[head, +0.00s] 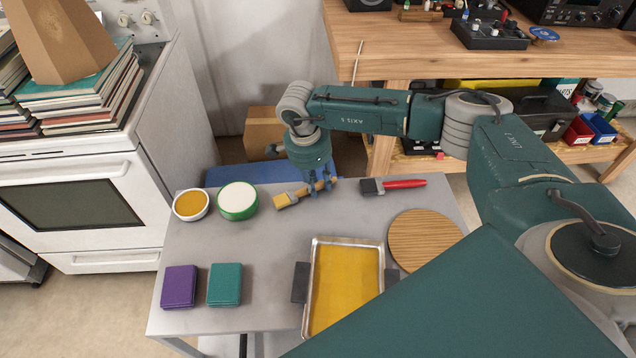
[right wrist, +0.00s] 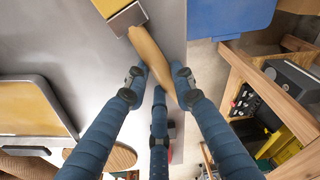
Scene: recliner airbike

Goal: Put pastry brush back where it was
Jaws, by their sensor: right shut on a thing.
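The pastry brush with a wooden handle and pale yellow bristles (head: 287,199) is at the back edge of the grey metal table (head: 280,262). My right gripper (head: 318,188) is shut on its wooden handle, pointing down from above. In the right wrist view the fingers close around the handle (right wrist: 148,50), with the metal ferrule and bristles toward the top left. I cannot tell whether the brush touches the tabletop. A second brush (head: 393,185) with a red handle and dark bristles lies to its right. My left gripper is not in view.
A white bowl with orange-yellow contents (head: 191,204) and a green bowl with white contents (head: 238,200) stand left of the brush. A metal tray (head: 314,262), a round wooden board (head: 425,238), and purple (head: 179,287) and teal (head: 225,285) stacks occupy the front. The table's middle left is clear.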

